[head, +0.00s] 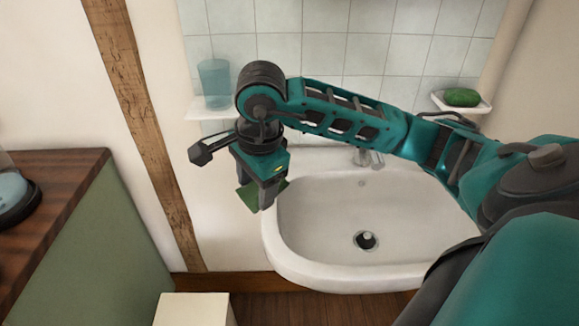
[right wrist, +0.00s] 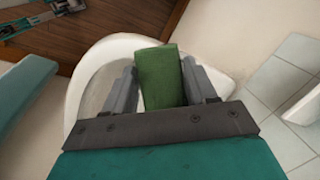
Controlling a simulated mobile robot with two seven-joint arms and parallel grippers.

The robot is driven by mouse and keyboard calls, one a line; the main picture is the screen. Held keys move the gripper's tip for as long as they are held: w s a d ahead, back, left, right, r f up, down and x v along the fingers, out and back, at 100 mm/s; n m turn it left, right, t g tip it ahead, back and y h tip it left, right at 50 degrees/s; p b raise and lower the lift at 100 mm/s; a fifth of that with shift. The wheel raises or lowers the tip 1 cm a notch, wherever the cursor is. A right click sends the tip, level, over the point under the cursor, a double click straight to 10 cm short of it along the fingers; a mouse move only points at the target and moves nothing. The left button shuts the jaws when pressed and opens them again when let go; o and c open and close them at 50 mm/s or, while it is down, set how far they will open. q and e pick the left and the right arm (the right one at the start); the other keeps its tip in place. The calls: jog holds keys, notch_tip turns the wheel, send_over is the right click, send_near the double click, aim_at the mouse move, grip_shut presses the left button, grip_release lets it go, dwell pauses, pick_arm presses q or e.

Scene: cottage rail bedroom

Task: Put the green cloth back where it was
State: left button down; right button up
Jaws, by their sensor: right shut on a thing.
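The green cloth (head: 248,196) is held in my right gripper (head: 265,198), and much of it is hidden behind the fingers in the head view. In the right wrist view the cloth (right wrist: 162,78) stands between the two grey fingers as a green folded strip. My right gripper points down at the left rim of the white sink (head: 320,262), just outside the basin. The cloth seems clear of the sink, but I cannot tell its exact height. My left gripper is not in view.
A blue tumbler (head: 214,83) stands on a small white shelf (head: 203,112) behind the gripper. A green soap (head: 461,97) lies in a white dish (head: 478,109) at right. A tap (head: 367,158) is at the sink's back. A wood-topped green cabinet (head: 90,245) stands left.

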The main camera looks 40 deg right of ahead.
jog(key=m, duration=0.2)
jog(key=d+m, duration=0.1)
jog(key=m, duration=0.1)
jog(key=d+f+m+b, duration=0.1)
jog(key=shift+s+m, duration=0.3)
jog(key=shift+m, duration=0.1)
jog(key=m, duration=0.1)
jog(key=d+m, duration=0.1)
jog(key=m, duration=0.1)
jog(key=m+b, duration=0.1)
jog(key=m, duration=0.1)
jog(key=shift+s+d+f+y, duration=0.3)
jog(key=w+d+f+m, duration=0.1)
jog(key=w+d+m, duration=0.2)
jog(key=w+d, duration=0.1)
jog(key=w+d+f+m+t+h, duration=0.1)
jog(key=w+d+m, duration=0.2)
jog(key=w+d, duration=0.2)
jog(key=w+d+f+m+t, duration=0.1)
jog(key=w+d+m, duration=0.3)
jog(key=w+d, duration=0.1)
jog(key=shift+d+h, duration=0.4)
jog(key=shift+d, duration=0.4)
notch_tip(320, 180, down, 4)
jog(key=shift+f, duration=0.15)
jog(key=shift+w+d+f, duration=0.15)
jog(key=shift+f, duration=0.1)
